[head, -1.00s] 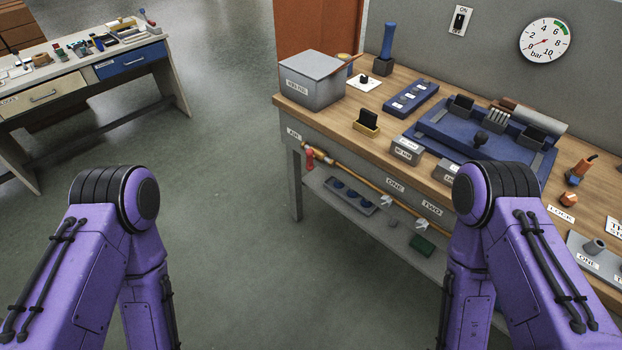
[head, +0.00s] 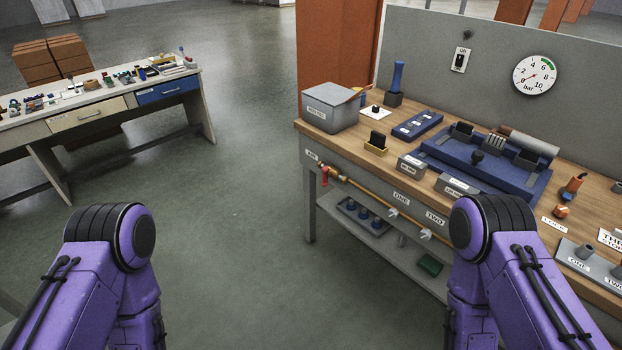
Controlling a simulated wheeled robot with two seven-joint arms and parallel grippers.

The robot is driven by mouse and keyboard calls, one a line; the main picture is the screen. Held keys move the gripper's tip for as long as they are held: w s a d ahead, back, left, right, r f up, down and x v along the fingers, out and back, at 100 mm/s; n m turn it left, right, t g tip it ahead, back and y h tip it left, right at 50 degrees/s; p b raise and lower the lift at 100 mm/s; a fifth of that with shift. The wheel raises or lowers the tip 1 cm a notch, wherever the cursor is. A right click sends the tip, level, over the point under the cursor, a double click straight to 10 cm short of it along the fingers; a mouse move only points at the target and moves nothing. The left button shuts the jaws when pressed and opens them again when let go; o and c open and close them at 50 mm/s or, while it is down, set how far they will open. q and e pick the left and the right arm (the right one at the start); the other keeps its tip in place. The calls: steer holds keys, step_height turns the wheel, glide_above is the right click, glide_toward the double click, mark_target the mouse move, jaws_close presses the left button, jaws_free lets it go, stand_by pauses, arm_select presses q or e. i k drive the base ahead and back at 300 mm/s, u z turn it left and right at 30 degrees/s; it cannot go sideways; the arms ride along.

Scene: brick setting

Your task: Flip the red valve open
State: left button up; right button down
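The red valve (head: 325,176) is a small red handle at the left end of a brass-coloured pipe (head: 372,200). The pipe runs along the front of the workbench, below the tabletop edge, near a label that seems to read AIR. The handle appears to hang downward; its exact angle is too small to tell. Both my purple arms show at the bottom left and bottom right, bent at their elbows. Neither gripper is in view. The valve lies between the arms in the picture, farther off, and nothing touches it.
The workbench (head: 345,150) holds a grey box (head: 333,107), a blue fixture (head: 470,165) and small blocks. Its lower shelf (head: 385,240) holds a tray and a green item (head: 429,265). A pressure gauge (head: 535,75) hangs behind. Another table (head: 60,125) stands left. Floor between is clear.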

mark_target(325, 183)
steer(key=u, duration=0.55)
steer(key=i, duration=1.1)
steer(key=z, duration=0.45)
